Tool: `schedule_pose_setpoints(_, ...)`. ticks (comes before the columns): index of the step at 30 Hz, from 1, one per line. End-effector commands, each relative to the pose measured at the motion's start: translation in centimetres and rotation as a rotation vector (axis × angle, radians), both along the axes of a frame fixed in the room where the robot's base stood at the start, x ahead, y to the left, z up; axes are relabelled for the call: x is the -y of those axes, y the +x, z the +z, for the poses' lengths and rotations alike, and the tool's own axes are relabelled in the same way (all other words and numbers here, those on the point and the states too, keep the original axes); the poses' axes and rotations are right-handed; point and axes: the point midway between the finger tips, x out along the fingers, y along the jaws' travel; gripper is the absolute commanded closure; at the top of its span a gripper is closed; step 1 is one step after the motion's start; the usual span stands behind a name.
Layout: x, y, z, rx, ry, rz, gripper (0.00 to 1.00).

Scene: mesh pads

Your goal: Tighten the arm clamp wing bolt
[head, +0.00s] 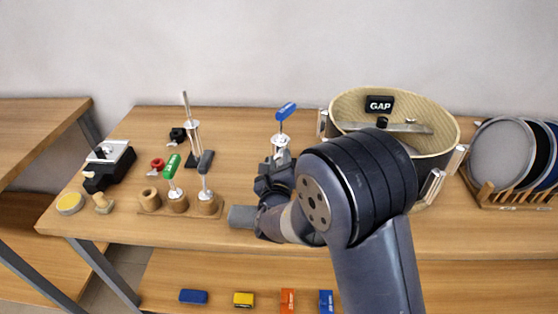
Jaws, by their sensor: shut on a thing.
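My gripper (277,163) is at the middle of the bench, left of the round drum-like vessel (345,122). It is shut on a blue-handled tool (284,113), which stands up from the jaws with its handle on top and a pale collar below. The tool's lower end is hidden by my gripper and arm. Inside the vessel, a metal bar (415,128) runs across near a black block marked GAP (380,104), with a dark knob (382,122) at its left. I cannot tell for sure which part is the arm clamp wing bolt.
A wooden holder (150,200) has one empty socket, plus a green-handled tool (172,170) and a grey-handled tool (205,170). A rod stand (191,130) is behind. Round mesh pads (500,155) stand in a rack at right. The bench between stand and gripper is clear.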

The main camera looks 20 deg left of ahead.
Motion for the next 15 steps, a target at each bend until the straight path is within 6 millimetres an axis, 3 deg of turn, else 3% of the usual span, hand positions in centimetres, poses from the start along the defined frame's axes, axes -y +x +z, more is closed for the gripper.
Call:
schedule_pose_setpoints(8, -0.01, -0.02, -0.30, -0.011, 0.056, 0.000, 0.88)
schedule_pose_setpoints(15, -0.02, -0.02, -0.58, -0.045, 0.205, 0.001, 0.88)
